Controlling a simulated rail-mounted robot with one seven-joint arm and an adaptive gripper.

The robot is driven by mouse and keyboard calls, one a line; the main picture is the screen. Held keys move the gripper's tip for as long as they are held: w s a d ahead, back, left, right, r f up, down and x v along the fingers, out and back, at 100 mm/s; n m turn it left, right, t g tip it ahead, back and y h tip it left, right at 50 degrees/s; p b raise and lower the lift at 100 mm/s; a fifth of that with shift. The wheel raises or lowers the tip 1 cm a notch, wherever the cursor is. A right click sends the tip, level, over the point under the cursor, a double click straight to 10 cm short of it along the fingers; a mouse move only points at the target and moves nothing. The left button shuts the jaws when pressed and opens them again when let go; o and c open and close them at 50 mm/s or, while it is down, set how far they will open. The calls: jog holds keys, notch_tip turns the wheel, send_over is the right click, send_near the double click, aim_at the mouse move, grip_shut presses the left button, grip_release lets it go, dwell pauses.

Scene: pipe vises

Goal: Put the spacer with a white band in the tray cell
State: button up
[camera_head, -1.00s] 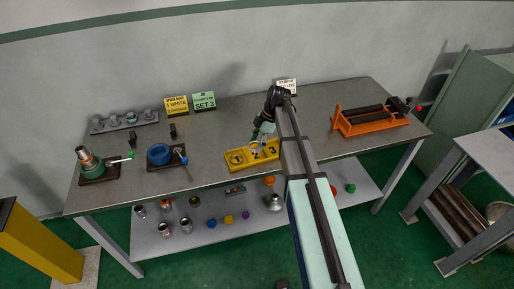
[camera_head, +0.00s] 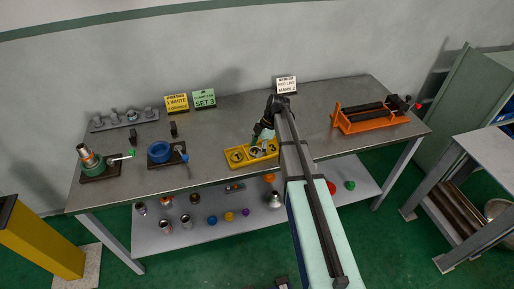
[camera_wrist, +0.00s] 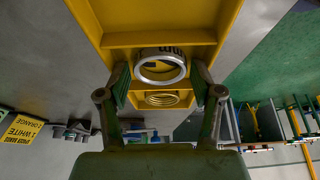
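The yellow tray (camera_head: 232,166) lies on the bench with its cells in a row; its yellow walls fill the upper wrist view (camera_wrist: 160,38). My gripper (camera_head: 261,142) is over the middle cell. In the wrist view my gripper (camera_wrist: 160,88) has its two fingers spread, with a silver ring-shaped spacer (camera_wrist: 160,80) between and beyond them. Small gaps show between the ring and the fingers. The ring appears to be in the tray cell; its depth is hard to judge. A white band on it cannot be made out. Another ring-like shape (camera_wrist: 162,99) shows in a neighbouring cell.
A yellow card (camera_head: 177,103) and a green card (camera_head: 204,99) stand behind. A blue part on a stand (camera_head: 159,153) and a green-based vise (camera_head: 90,162) are left; an orange vise (camera_head: 368,121) is right. A grey rack (camera_head: 124,121) holds several parts.

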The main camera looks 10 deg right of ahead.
jog(key=shift+r, duration=0.25)
jog(key=b+v, duration=0.3)
jog(key=v, duration=0.8)
jog(key=shift+d+r+b, duration=0.15)
jog(key=shift+r+b, duration=0.15)
jog(key=shift+r, duration=0.1)
